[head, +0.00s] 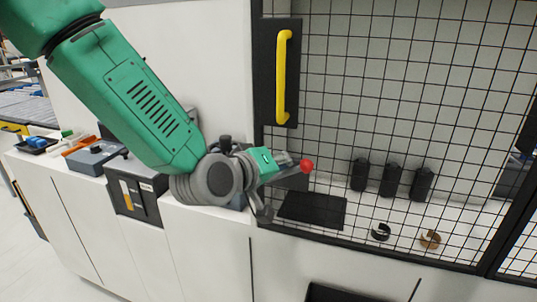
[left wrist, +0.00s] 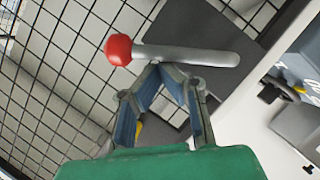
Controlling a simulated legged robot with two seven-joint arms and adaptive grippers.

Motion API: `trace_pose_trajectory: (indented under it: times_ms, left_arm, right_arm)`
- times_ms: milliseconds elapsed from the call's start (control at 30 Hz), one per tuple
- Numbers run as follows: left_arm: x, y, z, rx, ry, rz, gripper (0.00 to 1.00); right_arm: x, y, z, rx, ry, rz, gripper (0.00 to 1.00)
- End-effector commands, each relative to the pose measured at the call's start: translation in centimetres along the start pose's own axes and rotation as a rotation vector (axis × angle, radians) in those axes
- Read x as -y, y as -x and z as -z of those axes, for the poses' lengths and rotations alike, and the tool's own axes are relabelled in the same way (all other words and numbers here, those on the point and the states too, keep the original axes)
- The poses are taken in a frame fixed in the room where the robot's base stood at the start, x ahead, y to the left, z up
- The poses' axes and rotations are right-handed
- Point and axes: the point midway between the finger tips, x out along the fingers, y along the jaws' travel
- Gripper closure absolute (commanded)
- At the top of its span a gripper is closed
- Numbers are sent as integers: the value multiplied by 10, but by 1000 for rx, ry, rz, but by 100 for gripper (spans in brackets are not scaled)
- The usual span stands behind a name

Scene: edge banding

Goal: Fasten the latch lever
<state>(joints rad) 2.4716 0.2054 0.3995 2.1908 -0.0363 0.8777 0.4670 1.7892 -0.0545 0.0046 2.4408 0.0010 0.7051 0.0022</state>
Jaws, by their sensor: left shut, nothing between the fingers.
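The latch lever is a grey rod (left wrist: 190,55) with a red ball (left wrist: 117,49) at its end. In the left wrist view it lies nearly level across the picture, just beyond my fingertips, with the ball at the left. In the head view the red ball (head: 306,166) shows just right of my left gripper (head: 284,159), and most of the rod is hidden. My left gripper's fingertips (left wrist: 162,68) meet, with nothing between them. They are close to the rod; whether they touch it I cannot tell. My right gripper is not in view.
A black mesh door with a yellow handle (head: 281,77) stands behind the lever. Behind the mesh are black cylinders (head: 390,179), a dark mat (head: 312,209) and two small rings. A grey-blue box (head: 98,157) and a dark unit (head: 137,190) are at the left of the white counter.

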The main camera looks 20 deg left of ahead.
Motion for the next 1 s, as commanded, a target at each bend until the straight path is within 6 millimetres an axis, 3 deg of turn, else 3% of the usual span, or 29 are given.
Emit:
trace_pose_trajectory:
  times_ms: [200, 367, 567, 1000]
  left_arm:
    - [-2, -6, -14, -1, -193, 85, 100]
    - [3, -10, -22, 1, -176, 83, 100]
    - [6, -14, -29, -1, -307, 140, 100]
    - [12, -17, -36, 2, -298, 141, 100]
  right_arm:
    - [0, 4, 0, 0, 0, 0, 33]
    - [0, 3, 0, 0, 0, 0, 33]
    - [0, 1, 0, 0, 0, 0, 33]
    - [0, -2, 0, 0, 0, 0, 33]
